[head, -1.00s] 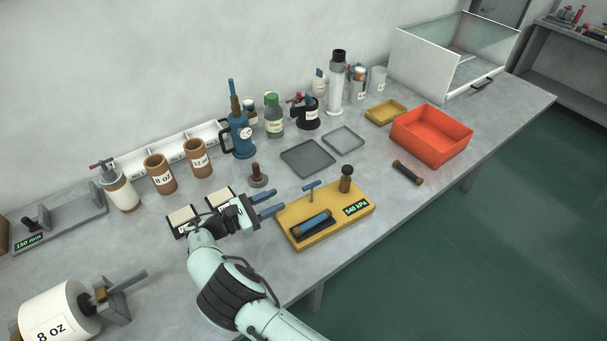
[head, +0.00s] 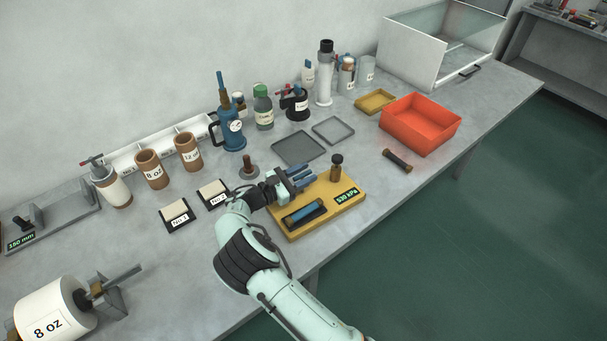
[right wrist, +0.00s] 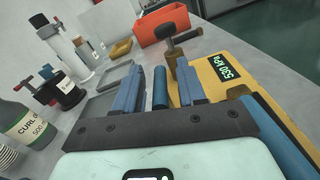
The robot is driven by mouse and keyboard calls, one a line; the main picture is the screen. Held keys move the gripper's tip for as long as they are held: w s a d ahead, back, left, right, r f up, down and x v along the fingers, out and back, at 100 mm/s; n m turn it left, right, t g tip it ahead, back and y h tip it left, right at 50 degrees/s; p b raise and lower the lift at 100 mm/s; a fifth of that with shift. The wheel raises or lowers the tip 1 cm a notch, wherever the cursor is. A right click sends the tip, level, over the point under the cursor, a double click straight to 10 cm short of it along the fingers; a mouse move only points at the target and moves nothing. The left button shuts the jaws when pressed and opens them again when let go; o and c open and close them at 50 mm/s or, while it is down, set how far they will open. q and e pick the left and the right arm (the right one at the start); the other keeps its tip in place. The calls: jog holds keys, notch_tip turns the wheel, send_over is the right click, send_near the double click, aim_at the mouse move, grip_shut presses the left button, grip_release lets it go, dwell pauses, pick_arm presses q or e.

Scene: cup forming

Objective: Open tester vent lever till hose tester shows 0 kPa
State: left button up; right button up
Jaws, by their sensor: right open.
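The yellow hose tester (head: 345,203) stands on the bench, and its green display (head: 346,196) reads 530 kPa. A blue hose piece (head: 304,214) lies in its dark cradle. My right gripper (head: 300,177) is over the tester's back left part and hides most of the blue vent lever in the head view. In the right wrist view, the lever's blue bar (right wrist: 160,88) shows between the two open blue fingers of my right gripper (right wrist: 160,92), with gaps beside it. A brown post (head: 336,168) with a dark top stands at the tester's back right. My left gripper is out of view.
A dark rod (head: 397,160) lies right of the tester, near the orange bin (head: 420,124). Grey trays (head: 299,148) lie behind. A brown-handled stamp (head: 248,167) and two labelled pads (head: 176,214) are left of the gripper.

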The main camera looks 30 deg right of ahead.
grip_shut()
jog(key=s+m+b, duration=0.1)
jog(key=m+b, duration=0.1)
jog(key=s+f+m+b, duration=0.1)
jog(key=s+b, duration=0.1)
jog(key=shift+m, duration=0.4)
jog(key=shift+r, duration=0.15)
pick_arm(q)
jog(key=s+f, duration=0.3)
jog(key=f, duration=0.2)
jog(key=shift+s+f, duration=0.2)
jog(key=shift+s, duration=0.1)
pick_arm(e)
jog(key=shift+r+m, duration=0.1)
jog(key=shift+m, duration=0.2)
jog(key=shift+w, duration=0.1)
grip_release()
